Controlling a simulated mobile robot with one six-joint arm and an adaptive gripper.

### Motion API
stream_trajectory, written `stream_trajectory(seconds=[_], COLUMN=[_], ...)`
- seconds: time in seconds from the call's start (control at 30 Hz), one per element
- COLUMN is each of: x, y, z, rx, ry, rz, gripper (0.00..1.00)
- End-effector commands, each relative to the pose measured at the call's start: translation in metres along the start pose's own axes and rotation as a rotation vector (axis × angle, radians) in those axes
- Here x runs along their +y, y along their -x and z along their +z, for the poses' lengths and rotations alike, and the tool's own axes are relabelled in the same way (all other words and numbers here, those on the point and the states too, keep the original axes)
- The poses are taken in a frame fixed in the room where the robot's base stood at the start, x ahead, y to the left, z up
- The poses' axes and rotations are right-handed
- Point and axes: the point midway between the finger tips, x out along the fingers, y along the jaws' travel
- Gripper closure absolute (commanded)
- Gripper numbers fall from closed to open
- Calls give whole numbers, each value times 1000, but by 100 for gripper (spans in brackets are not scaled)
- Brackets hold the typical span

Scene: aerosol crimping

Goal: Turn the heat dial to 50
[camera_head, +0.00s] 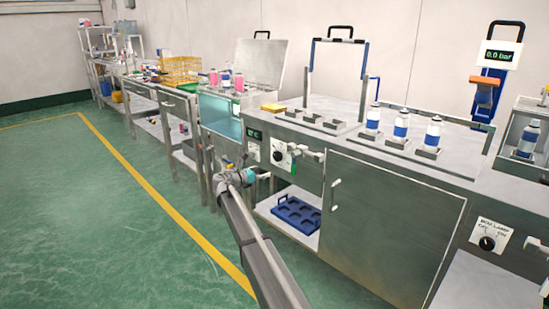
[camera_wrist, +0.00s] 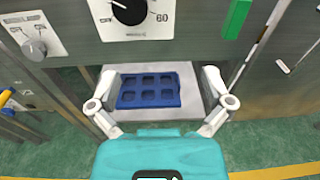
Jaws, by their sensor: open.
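The heat dial (camera_head: 277,156) is a black round knob on a white plate on the metal cabinet front. In the wrist view the dial (camera_wrist: 130,9) is cut off by the top edge; the mark 60 shows at its lower right. A white line on the knob is partly visible, but its full setting cannot be read. A small display (camera_head: 254,135) beside it appears to read 17 °C. My gripper (camera_wrist: 160,78) is open and empty, with its two fingers spread below the dial and apart from it. In the head view it is small and near the cabinet front.
A second plate with a grey knob (camera_wrist: 35,48) is left of the dial. A green bar (camera_wrist: 236,18) is to its right. A blue tray (camera_head: 296,213) lies on the low shelf below. Spray cans (camera_head: 401,125) stand on top. The green floor in front is clear.

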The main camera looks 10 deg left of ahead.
Motion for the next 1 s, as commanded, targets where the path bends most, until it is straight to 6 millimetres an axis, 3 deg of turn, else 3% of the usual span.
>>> stream_trajectory(seconds=[0.03, 0.2, 0.67, 1.0], x=[18, 36, 36, 38], y=[7, 18, 17, -11], z=[5, 14, 14, 16], rx=[-28, -75, -76, -76], ry=[39, 107, 110, 109], rz=[15, 34, 35, 34], gripper=[0, 0, 0, 0])
